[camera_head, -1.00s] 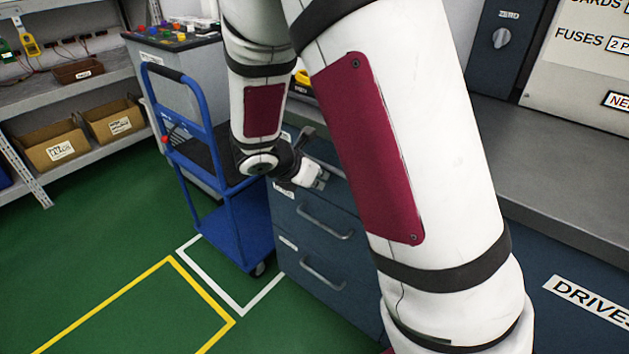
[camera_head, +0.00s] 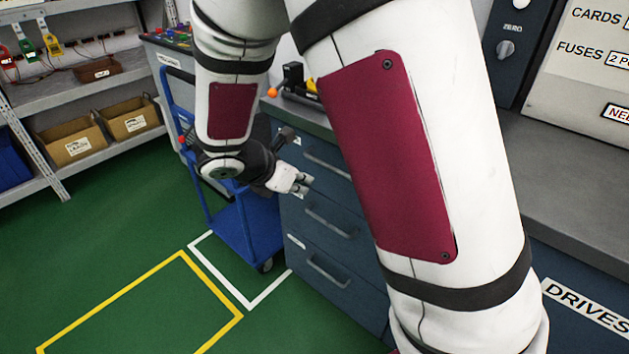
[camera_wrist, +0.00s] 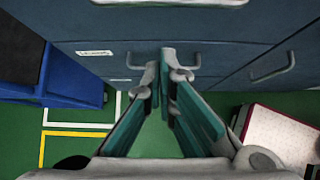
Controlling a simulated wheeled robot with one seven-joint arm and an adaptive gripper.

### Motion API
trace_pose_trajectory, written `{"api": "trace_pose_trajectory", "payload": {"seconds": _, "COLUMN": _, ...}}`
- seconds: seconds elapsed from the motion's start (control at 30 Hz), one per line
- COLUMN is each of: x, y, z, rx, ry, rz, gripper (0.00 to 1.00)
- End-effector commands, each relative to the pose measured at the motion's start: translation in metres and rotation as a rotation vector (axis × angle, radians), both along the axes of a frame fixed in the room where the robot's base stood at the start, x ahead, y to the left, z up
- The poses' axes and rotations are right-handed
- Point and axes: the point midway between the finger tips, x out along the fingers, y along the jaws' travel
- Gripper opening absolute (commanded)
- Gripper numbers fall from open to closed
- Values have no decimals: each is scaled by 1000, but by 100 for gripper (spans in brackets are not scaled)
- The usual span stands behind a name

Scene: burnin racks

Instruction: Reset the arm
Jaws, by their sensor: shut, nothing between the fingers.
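My gripper (camera_head: 301,183) is at the end of my white arm, in front of the blue drawer cabinet (camera_head: 345,254) in the head view. In the wrist view my gripper (camera_wrist: 166,70) points down past the drawer fronts, its fingertips close together with nothing between them. The cabinet's drawers are closed, with grey handles (camera_head: 327,272). The gripper looks apart from the handles. My upper arm hides part of the cabinet and counter in the head view.
A blue cart (camera_head: 247,229) stands left of the cabinet. Shelves with cardboard bins (camera_head: 131,119) are at the far left. The grey counter (camera_head: 575,185) runs right. Green floor with yellow and white lines is clear at lower left. A red-edged pale object (camera_wrist: 282,135) shows in the wrist view.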

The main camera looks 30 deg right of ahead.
Motion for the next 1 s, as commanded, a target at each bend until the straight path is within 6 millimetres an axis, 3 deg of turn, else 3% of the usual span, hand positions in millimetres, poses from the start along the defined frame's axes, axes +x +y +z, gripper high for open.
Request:
{"api": "trace_pose_trajectory", "payload": {"seconds": 0.1, "x": -5, "y": 11, "z": 14, "rx": 1, "ry": -2, "rz": 1, "gripper": 0}}
{"api": "trace_pose_trajectory", "payload": {"seconds": 0.3, "x": -8, "y": 20, "z": 21, "rx": 1, "ry": 1, "rz": 1, "gripper": 0}}
{"api": "trace_pose_trajectory", "payload": {"seconds": 0.47, "x": -10, "y": 19, "z": 24, "rx": 5, "ry": -6, "rz": -11, "gripper": 0}}
{"api": "trace_pose_trajectory", "payload": {"seconds": 0.57, "x": -19, "y": 12, "z": 35, "rx": 30, "ry": -39, "rz": -77, "gripper": 0}}
{"api": "trace_pose_trajectory", "payload": {"seconds": 0.77, "x": -71, "y": -16, "z": 81, "rx": 157, "ry": -191, "rz": -397, "gripper": 0}}
{"api": "trace_pose_trajectory", "payload": {"seconds": 1.0, "x": -155, "y": -34, "z": 122, "rx": 343, "ry": -370, "rz": -849, "gripper": 0}}
